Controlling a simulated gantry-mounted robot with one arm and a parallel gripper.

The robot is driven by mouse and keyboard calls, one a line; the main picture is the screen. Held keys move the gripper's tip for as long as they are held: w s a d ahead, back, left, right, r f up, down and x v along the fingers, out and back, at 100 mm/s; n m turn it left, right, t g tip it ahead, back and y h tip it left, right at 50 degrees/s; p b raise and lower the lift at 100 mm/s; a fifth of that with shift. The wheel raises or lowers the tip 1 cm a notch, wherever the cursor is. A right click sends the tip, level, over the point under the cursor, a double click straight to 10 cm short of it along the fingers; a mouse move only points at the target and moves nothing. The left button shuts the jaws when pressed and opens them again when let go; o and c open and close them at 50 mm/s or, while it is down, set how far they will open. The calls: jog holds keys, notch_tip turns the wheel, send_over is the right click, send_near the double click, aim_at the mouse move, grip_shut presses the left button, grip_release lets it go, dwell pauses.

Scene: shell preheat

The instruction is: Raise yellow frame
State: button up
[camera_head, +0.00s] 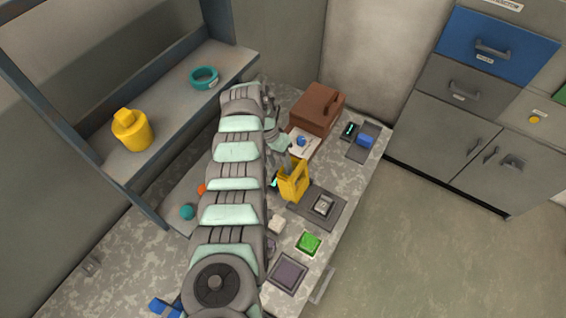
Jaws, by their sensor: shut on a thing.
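The yellow frame (305,179) is upright at the middle of the counter, at the left edge of a dark grey plate (326,217). My gripper (289,167) reaches it from behind and is shut on its upper part. The fingertips are small and partly hidden by the frame. I cannot tell whether the frame's lower edge touches the counter or hangs just above it.
A grey block (324,205) sits on the plate. A green block (308,243), a white block (277,225) and a dark square pad (287,274) are nearer. A brown box (317,108) and a blue block (365,140) stand behind. A shelf (170,115) rises at left.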

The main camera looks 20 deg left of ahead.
jog(key=shift+s+a+r, duration=0.1)
jog(key=shift+s+a, duration=0.05)
jog(key=shift+a, duration=0.05)
jog(key=v, duration=1)
jog(key=shift+r+b, duration=0.3)
jog(key=shift+r, duration=0.05)
jog(key=shift+d, duration=0.15)
